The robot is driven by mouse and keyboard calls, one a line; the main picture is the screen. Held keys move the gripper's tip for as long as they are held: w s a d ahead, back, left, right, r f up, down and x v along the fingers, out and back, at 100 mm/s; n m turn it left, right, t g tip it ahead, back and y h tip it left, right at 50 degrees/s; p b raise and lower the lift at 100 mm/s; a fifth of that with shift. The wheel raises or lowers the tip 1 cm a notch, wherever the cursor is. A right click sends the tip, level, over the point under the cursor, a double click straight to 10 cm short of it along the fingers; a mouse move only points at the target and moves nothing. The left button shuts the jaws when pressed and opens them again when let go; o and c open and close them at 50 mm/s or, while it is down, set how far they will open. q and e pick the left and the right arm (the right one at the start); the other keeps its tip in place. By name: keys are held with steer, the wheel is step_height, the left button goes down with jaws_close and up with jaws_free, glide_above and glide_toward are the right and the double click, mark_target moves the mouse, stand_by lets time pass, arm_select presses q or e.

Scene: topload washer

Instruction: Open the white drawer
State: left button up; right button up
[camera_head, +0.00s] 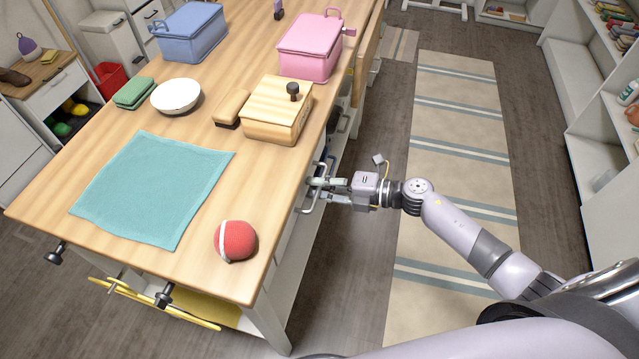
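The white drawer (291,226) is on the right side of the wooden table, just under its top, and its front shows only in part at this steep angle. Its metal bar handle (307,209) sticks out to the right. My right gripper (318,189) is at this handle, with its fingers pointing left toward the drawer front. The two fingers look apart, with a gap between them. Whether they touch the bar cannot be told. My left gripper is not in view.
On the wooden table (120,232) are a red ball (235,241), a teal cloth (155,190), a wooden box (277,118), a white bowl (176,96), a pink box (310,48) and a blue box (190,35). A striped rug (455,130) lies on clear floor to the right.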

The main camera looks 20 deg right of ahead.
steer(key=shift+c, duration=0.2)
jaws_close()
stand_by(0.6)
